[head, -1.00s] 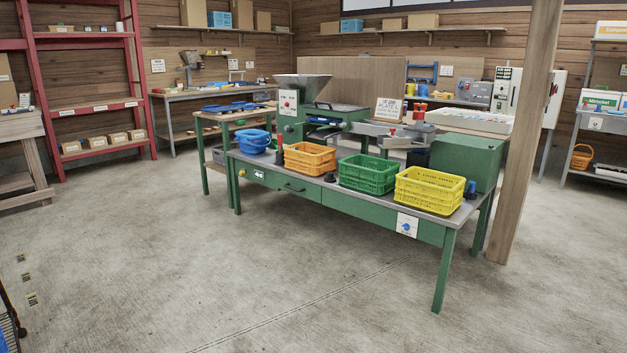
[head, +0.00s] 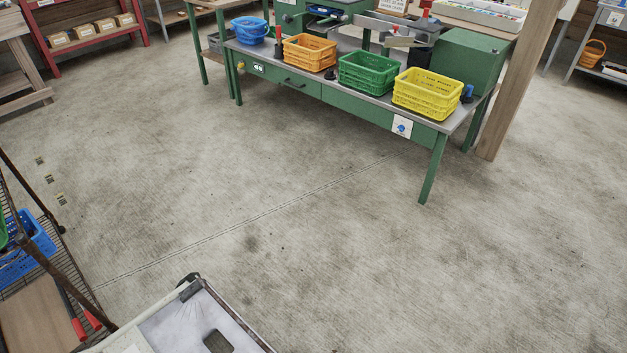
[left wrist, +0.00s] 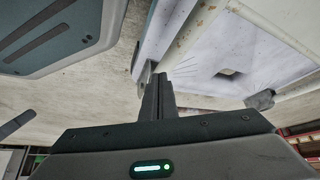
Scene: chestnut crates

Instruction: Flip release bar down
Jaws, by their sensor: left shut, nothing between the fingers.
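I cannot pick out a release bar with certainty. A pale panel (head: 165,327) with a raised light rim and a dark slot enters the bottom of the head view. A dark fitting (head: 191,288) sits at its top corner. The pale panel also shows in the left wrist view (left wrist: 205,45), with a slot and a dark piece (left wrist: 261,99) at its lower edge. My left gripper (left wrist: 157,80) is shut and empty, its fingers close to the panel's edge in that view; I cannot tell whether they touch. My right gripper is in neither view.
A wire cart (head: 58,255) with a blue crate (head: 28,248) and red handles (head: 90,322) stands at lower left. A green workbench (head: 373,119) carries orange (head: 308,50), green (head: 367,72) and yellow (head: 428,92) crates. The concrete floor between is clear.

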